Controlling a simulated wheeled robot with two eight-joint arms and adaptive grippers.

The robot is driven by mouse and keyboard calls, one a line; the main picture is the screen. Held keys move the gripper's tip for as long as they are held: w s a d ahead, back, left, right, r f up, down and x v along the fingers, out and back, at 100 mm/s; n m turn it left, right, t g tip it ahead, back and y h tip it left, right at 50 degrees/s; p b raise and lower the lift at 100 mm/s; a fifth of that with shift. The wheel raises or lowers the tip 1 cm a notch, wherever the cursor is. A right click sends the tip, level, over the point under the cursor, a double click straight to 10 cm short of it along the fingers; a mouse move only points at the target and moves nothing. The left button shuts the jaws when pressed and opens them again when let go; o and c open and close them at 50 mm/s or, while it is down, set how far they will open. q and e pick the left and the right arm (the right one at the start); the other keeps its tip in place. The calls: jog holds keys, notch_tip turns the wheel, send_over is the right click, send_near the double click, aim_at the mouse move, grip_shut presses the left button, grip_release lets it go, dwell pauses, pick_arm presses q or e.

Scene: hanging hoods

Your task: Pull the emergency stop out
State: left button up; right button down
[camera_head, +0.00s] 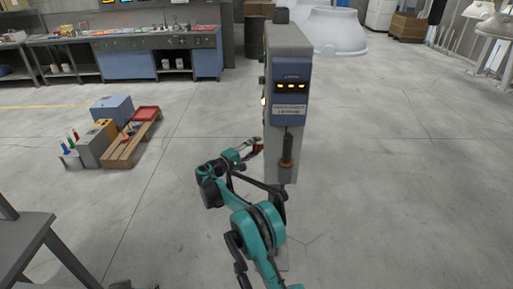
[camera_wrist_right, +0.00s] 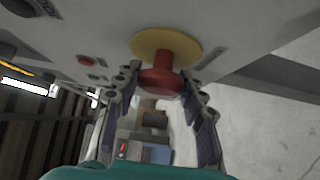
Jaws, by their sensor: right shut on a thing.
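The emergency stop (camera_wrist_right: 160,80) is a red knob on a round yellow base (camera_wrist_right: 150,44), set in a grey panel face in the right wrist view. My right gripper (camera_wrist_right: 161,84) has one finger on each side of the red knob and is shut on it. In the head view, my right gripper (camera_head: 254,147) is at the left side of the grey control post (camera_head: 287,50), where a small spot of red shows. My left gripper is not in view.
A small red button (camera_wrist_right: 86,60) and dark knobs are on the same panel. A wooden pallet (camera_head: 130,148) with boxes lies on the floor to the left. A dark table (camera_head: 28,240) stands at lower left. The floor right of the post is clear.

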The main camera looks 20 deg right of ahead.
jog(key=c, duration=0.9)
grip_release()
jog(key=shift+w+a, duration=0.1)
jog(key=shift+a, duration=0.15)
jog(key=shift+o, duration=0.2)
jog(key=v, duration=1.2)
